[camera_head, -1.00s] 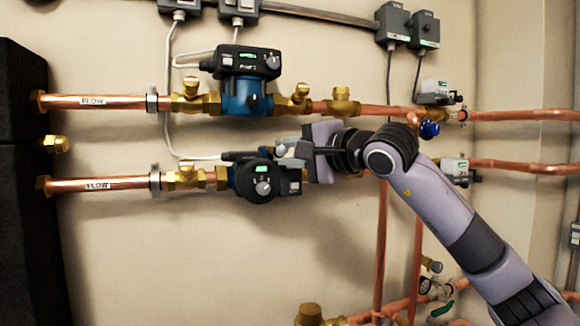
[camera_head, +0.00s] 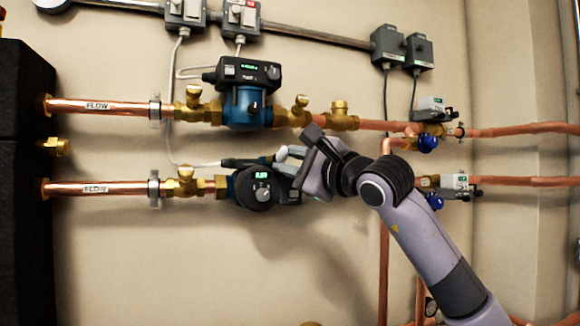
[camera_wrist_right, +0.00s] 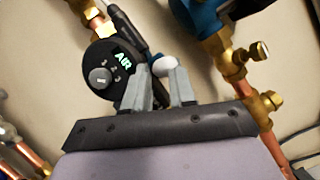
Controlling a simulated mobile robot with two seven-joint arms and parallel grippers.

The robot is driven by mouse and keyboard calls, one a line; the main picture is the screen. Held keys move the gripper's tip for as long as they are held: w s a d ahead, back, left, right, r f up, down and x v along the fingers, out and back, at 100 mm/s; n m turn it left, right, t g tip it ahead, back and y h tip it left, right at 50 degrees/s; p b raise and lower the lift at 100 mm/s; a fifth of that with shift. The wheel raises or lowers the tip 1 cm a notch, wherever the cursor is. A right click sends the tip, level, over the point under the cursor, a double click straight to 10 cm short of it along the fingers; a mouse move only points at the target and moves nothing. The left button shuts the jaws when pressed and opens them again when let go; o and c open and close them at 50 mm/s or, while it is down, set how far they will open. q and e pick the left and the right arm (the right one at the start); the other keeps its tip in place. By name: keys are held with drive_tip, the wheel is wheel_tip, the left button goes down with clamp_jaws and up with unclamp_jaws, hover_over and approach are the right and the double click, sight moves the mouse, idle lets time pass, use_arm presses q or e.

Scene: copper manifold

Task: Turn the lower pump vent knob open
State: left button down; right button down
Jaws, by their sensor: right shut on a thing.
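The lower pump (camera_head: 258,187) sits on the lower copper pipe, with a round black face, a grey dial and a lit green display. The wrist view shows this face (camera_wrist_right: 104,72), and its display reads AIR. My right gripper (camera_head: 284,158) reaches in from the right at the pump's upper right side. Its two grey fingers (camera_wrist_right: 164,82) close around a pale rounded knob (camera_wrist_right: 165,65) beside the face, which looks like the vent knob. The fingers hide part of it. My left gripper does not show.
The upper pump (camera_head: 247,95) sits on the upper pipe just above my gripper. Brass valves (camera_head: 186,180) and a thin white cable (camera_head: 172,142) are close by. Blue-handled valves (camera_head: 428,143) are at the right. The wall below the lower pipe is clear at the left.

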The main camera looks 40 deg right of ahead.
idle(0.4)
drive_tip(key=c, duration=0.9)
unclamp_jaws()
drive_tip(key=shift+v, duration=3.6)
